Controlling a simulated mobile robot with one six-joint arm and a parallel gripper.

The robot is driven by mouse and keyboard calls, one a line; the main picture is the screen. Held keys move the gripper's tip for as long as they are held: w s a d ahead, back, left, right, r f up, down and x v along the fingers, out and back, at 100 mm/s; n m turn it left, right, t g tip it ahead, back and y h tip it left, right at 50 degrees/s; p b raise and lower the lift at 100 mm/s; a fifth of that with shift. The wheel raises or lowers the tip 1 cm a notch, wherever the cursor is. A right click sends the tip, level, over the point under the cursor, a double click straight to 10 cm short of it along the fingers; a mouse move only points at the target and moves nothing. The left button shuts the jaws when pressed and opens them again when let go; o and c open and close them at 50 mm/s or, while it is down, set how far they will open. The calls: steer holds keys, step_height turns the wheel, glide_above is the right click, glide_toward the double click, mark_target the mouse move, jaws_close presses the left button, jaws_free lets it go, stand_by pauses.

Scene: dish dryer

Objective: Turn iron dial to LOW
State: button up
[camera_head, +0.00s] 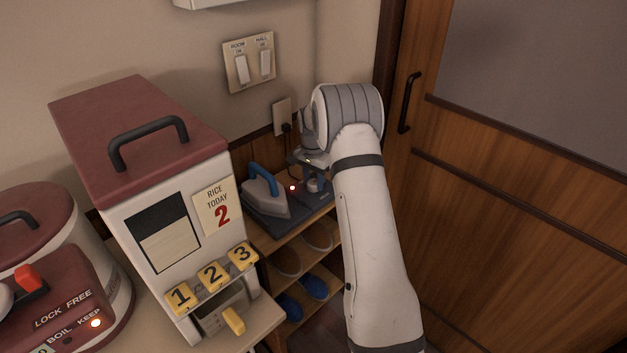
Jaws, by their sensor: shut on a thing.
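The iron (265,194), with a blue handle, rests on its dark blue-grey base (270,222) on top of a small wooden shelf. A red light (293,188) glows on the base, just right of the iron. My gripper (316,178) points down at the right part of the base, where the dial (317,187) sits. The jaws are shut on the dial, as far as this small view shows. The dial's marks and its setting are too small and too covered to read.
A rice dispenser (150,150) with buttons 1, 2, 3 stands at the left front. A red-topped pot (65,290) is further left. Wall switches (250,62) and an outlet (282,116) are behind. Slippers (314,286) lie on lower shelves. A wooden door (520,220) fills the right.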

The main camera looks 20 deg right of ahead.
mark_target(313, 181)
stand_by(0.4)
steer(key=o, duration=1)
steer(key=shift+r, duration=0.1)
step_height(313, 181, up, 7)
steer(key=shift+a+r, duration=0.1)
steer(key=shift+r, duration=0.2)
